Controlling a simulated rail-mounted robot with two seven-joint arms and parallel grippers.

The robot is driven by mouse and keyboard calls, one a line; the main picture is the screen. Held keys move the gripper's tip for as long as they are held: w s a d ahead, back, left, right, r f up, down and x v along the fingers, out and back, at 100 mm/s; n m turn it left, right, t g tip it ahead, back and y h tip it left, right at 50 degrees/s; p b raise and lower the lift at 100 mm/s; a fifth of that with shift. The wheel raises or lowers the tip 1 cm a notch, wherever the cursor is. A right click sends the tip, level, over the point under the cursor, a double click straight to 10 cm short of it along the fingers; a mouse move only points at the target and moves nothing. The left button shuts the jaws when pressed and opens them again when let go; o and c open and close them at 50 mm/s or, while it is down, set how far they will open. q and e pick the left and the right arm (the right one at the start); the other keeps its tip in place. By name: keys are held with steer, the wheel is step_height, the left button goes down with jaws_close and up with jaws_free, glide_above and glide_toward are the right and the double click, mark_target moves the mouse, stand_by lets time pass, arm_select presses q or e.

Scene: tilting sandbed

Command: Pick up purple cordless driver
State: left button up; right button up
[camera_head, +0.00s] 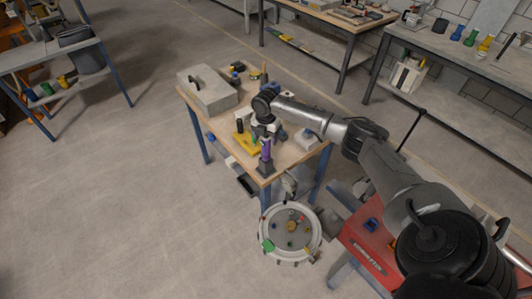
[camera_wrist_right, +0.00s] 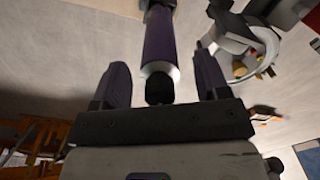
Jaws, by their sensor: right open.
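The purple cordless driver (camera_head: 266,151) shows as a narrow upright purple body above a dark base, near the front corner of the small wooden table. My right gripper (camera_head: 264,134) is directly above and beside it, pointing down at it. In the right wrist view the driver (camera_wrist_right: 159,38) lies between the two open fingers of my right gripper (camera_wrist_right: 161,58), with its light collar and black end toward the palm. Gaps show on both sides of it, so the fingers are apart from it. My left gripper is not in view.
A grey toolbox (camera_head: 208,91) stands at the table's back left. A yellow object (camera_head: 246,143) lies close left of the driver. A round tray (camera_head: 267,238) with small parts stands below the front corner. A red-topped bench (camera_head: 365,250) is at the right.

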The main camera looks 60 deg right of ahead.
steer(key=shift+f, duration=0.15)
steer(key=shift+c, duration=0.4)
steer(key=c, duration=1)
